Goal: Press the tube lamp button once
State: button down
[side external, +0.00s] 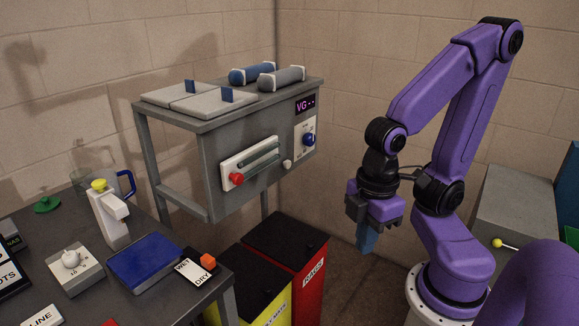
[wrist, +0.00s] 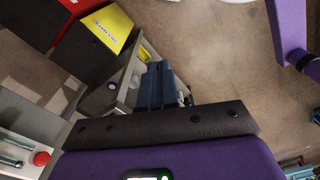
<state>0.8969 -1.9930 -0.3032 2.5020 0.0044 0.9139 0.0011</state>
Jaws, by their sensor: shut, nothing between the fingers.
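A white panel (side external: 225,168) with two thin tubes (side external: 262,155) is on the front of the grey raised cabinet. A round red button (side external: 236,179) sits at its lower left end. In the wrist view the red button (wrist: 41,158) and part of the tubes (wrist: 12,150) show at the lower left edge. My gripper (side external: 366,247) points down, well to the right of the cabinet and apart from the button. Its blue fingers (wrist: 160,72) are shut and empty.
The cabinet front also carries a white knob (side external: 287,164), a blue dial (side external: 309,139) and a lit display (side external: 305,104). Red (side external: 300,247) and yellow (side external: 252,282) bins stand below. A cluttered dark table (side external: 150,300) is at left. Open air lies between gripper and cabinet.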

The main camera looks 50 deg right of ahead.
jog(key=w+d+f+m+y, duration=0.2)
jog(key=w+d+m+y, duration=0.45)
jog(key=m, duration=0.85)
jog(key=w+d+f+m+y, duration=0.25)
jog(key=w+m, duration=0.65)
jog(key=m, duration=0.5)
jog(key=w+d+f+m+t+h, duration=0.1)
jog(key=w+d+m+t, duration=0.1)
jog(key=d+m+t, duration=0.3)
jog(key=w+d+f+m+t+h, duration=0.1)
jog(key=w+d+m+t, duration=0.2)
jog(key=d+m, duration=0.6)
jog(key=shift+w+d+m+t, duration=0.35)
jog(key=shift+d+m+t, duration=0.05)
jog(key=shift+d+t, duration=0.5)
jog(key=shift+w, duration=0.1)
send_near(286, 164)
jog(key=w+a+f, duration=0.2)
jog(key=a+f, duration=0.1)
jog(key=f, duration=0.2)
jog(key=shift+w, duration=0.2)
